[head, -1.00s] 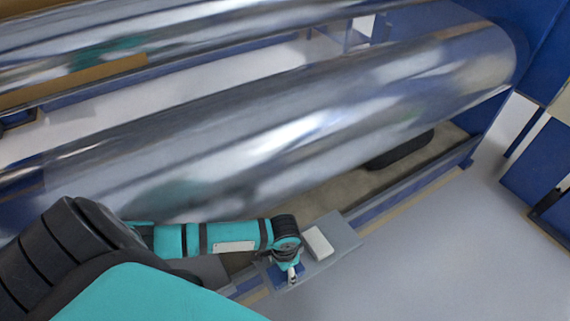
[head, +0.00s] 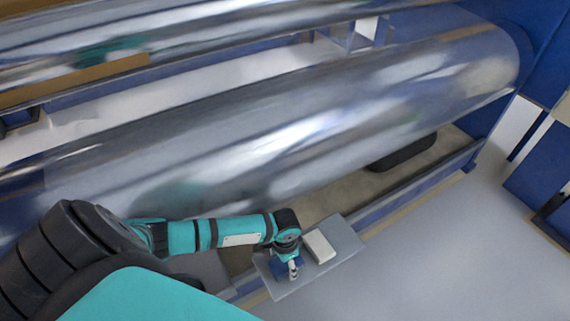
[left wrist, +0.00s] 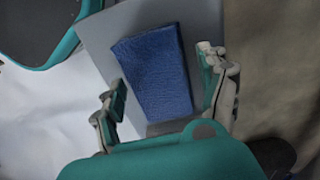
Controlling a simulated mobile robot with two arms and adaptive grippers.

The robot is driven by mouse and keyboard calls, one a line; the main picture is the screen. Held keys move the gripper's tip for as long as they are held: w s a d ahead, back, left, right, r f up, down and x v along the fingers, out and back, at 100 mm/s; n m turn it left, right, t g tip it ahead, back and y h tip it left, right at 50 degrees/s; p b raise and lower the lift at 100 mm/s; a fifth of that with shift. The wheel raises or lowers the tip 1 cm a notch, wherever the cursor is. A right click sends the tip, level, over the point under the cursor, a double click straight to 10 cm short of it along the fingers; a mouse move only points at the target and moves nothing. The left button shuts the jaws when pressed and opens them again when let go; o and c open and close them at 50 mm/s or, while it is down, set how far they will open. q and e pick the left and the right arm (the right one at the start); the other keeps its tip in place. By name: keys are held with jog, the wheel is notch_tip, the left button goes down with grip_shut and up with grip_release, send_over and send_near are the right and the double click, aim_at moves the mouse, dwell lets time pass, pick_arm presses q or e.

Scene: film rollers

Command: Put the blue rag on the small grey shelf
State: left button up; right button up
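The small grey shelf (head: 342,247) juts out from the machine's front edge at the lower middle of the head view. The blue rag (left wrist: 158,72) appears as a flat, folded rectangle against the grey shelf surface (left wrist: 105,30) in the left wrist view. My left gripper (left wrist: 163,92) is open, with one finger on each side of the rag and small gaps showing. In the head view my left gripper (head: 293,271) points down over the shelf's left part and partly hides the rag (head: 282,266). My right gripper is not in view.
A small whitish box (head: 319,246) lies on the shelf just right of my left gripper. A large shiny roller (head: 300,130) runs behind the shelf. Open grey floor (head: 430,260) lies in front and to the right.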

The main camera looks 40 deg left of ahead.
pick_arm(q)
jog(key=shift+o, duration=0.4)
jog(key=shift+r, duration=0.15)
notch_tip(320, 180, up, 12)
jog(key=p, duration=0.2)
dwell(0.5)
